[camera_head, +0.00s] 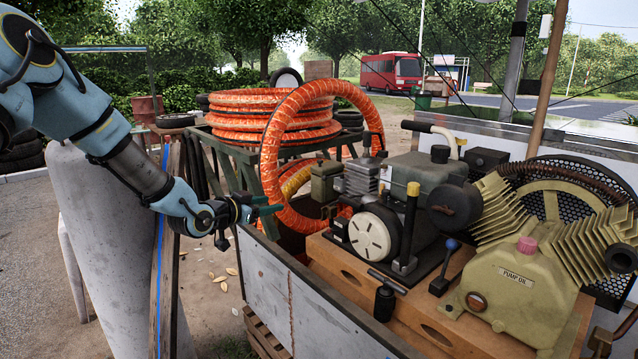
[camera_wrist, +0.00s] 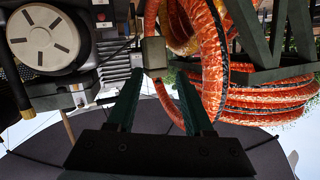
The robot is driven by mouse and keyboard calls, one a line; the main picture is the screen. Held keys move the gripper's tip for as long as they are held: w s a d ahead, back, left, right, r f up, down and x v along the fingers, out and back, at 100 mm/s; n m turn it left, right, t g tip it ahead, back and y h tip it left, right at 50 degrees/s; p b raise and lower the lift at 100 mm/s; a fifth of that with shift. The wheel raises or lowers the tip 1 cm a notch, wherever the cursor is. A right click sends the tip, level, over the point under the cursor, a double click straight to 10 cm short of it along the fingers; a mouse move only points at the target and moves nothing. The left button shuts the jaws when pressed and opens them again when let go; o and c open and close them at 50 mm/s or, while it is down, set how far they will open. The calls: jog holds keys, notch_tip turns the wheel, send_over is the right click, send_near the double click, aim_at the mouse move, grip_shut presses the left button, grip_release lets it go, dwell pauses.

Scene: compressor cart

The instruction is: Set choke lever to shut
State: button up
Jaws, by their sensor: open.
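My gripper (camera_head: 272,205) is at the left of the cart, with its green fingers apart and empty. In the wrist view its two fingers (camera_wrist: 158,78) point toward the engine side and the orange hose, touching neither visibly. The small engine (camera_head: 405,185) has a round white starter cover (camera_head: 370,237), also in the wrist view (camera_wrist: 45,40). A black upright lever with a yellow top (camera_head: 410,215) stands right of the cover. A blue-knobbed lever (camera_head: 445,265) stands in front of it. I cannot tell which part is the choke lever, or its setting.
Orange hose coils (camera_head: 265,115) and a large upright hose loop (camera_head: 285,150) stand behind my gripper. The cart's grey side panel (camera_head: 300,300) runs along the near edge. A black T-handle (camera_head: 385,290) sticks out at the front. The tan pump (camera_head: 530,280) fills the right.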

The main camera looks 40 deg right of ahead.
aim_at(323, 179)
jog(key=d+h+p, duration=0.1)
jog(key=d, duration=0.4)
jog(key=s+d+r+m+h+p, duration=0.1)
jog(key=d, duration=0.5)
jog(key=d+r+g+h+p, duration=0.1)
jog(key=d, duration=0.5)
jog(key=shift+s+d+r, duration=0.1)
jog(key=shift+s+r, duration=0.05)
jog(key=shift+r, duration=0.1)
grip_shut()
dwell(0.6)
